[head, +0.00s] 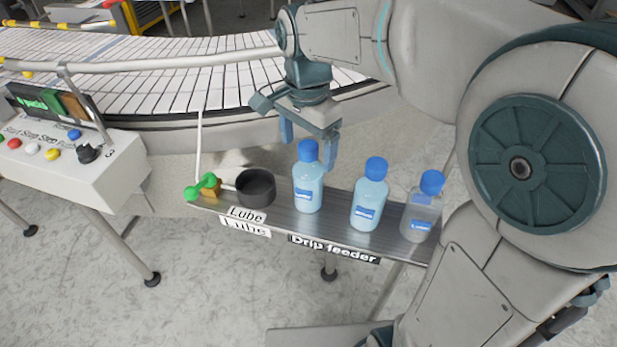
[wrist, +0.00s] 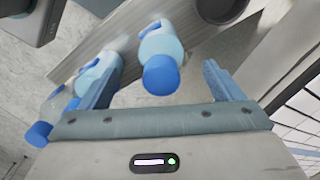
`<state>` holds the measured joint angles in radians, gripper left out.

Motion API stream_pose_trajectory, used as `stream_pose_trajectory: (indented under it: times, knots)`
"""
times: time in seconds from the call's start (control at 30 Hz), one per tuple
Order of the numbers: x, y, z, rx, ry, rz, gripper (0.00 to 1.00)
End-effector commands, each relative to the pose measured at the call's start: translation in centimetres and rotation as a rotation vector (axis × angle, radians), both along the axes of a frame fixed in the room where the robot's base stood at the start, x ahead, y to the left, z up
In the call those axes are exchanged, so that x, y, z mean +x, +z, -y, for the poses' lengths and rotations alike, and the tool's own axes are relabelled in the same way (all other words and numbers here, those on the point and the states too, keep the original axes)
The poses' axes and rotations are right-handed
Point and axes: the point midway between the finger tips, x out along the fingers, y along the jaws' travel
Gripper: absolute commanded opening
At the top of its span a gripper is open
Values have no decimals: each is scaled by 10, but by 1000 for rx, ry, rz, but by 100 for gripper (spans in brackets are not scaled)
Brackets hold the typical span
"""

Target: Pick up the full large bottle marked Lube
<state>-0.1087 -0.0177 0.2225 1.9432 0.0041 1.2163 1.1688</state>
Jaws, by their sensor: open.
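Three bottles with blue caps and small blue labels stand upright on a narrow metal shelf (head: 282,222). The left bottle (head: 308,188) and middle bottle (head: 368,205) look filled with light blue liquid; the right bottle (head: 421,218) looks mostly clear and grey. The bottle labels are too small to read. In the wrist view, the left bottle (wrist: 160,42) shows between the spread fingers (wrist: 159,75), with no visible contact; the middle bottle (wrist: 100,70) is beside the left finger.
A dark round cup (head: 256,188) and a green-handled valve (head: 203,187) are left of the bottles. Signs reading Lube (head: 246,226) and Drip feeder (head: 333,249) are on the shelf's front. A curved conveyor (head: 150,75) runs behind; a button panel (head: 70,155) stands left.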

Motion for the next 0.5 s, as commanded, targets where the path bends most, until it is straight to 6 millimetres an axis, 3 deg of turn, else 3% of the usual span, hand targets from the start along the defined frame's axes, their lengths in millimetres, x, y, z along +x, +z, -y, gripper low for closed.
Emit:
stream_pose_trajectory:
  times: [0.17, 0.5]
  knots:
    - [0, -11, 1, -1, -2, -2, 86]
    - [4, -55, 3, -1, -4, -2, 86]
